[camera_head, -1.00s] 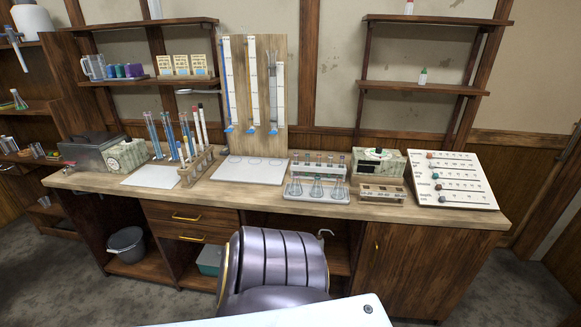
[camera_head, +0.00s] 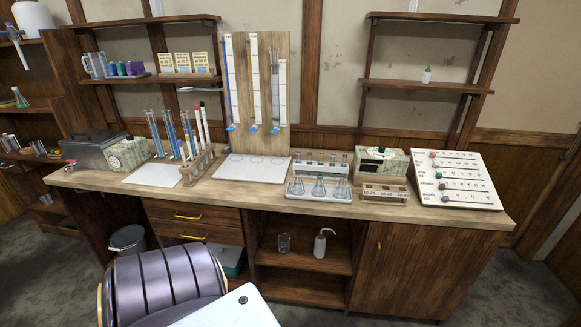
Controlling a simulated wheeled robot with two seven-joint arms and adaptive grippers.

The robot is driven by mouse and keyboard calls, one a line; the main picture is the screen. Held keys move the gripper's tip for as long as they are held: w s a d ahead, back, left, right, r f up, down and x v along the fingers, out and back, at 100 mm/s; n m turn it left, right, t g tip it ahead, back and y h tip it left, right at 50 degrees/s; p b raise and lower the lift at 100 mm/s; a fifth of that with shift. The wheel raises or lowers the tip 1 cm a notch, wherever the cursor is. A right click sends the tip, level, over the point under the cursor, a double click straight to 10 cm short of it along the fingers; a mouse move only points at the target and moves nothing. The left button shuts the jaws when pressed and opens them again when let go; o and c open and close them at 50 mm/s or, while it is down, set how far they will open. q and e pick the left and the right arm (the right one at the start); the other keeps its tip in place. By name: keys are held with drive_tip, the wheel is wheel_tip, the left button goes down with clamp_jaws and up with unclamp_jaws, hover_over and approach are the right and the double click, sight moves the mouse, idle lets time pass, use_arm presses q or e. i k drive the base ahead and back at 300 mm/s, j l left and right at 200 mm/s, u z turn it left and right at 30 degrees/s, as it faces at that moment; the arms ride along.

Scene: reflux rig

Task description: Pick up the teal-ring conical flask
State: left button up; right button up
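Three clear conical flasks stand upright in a row on a pale tray (camera_head: 318,197) at the front middle of the bench: a left one (camera_head: 297,187), a middle one (camera_head: 319,188) and a right one (camera_head: 342,190). Their ring colours are too small to tell, so I cannot say which has the teal ring. Another conical flask (camera_head: 20,99) with green in its base stands on a shelf at the far left. Neither of my grippers is in view.
A tube rack (camera_head: 320,170) stands close behind the flask tray. A low wooden rack (camera_head: 385,194) and a sloped white board (camera_head: 456,180) are to the right. A white board base (camera_head: 252,169) lies to the left. Open shelves below hold a wash bottle (camera_head: 320,243).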

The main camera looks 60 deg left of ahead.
sight(318, 190)
drive_tip(key=u, duration=1.55)
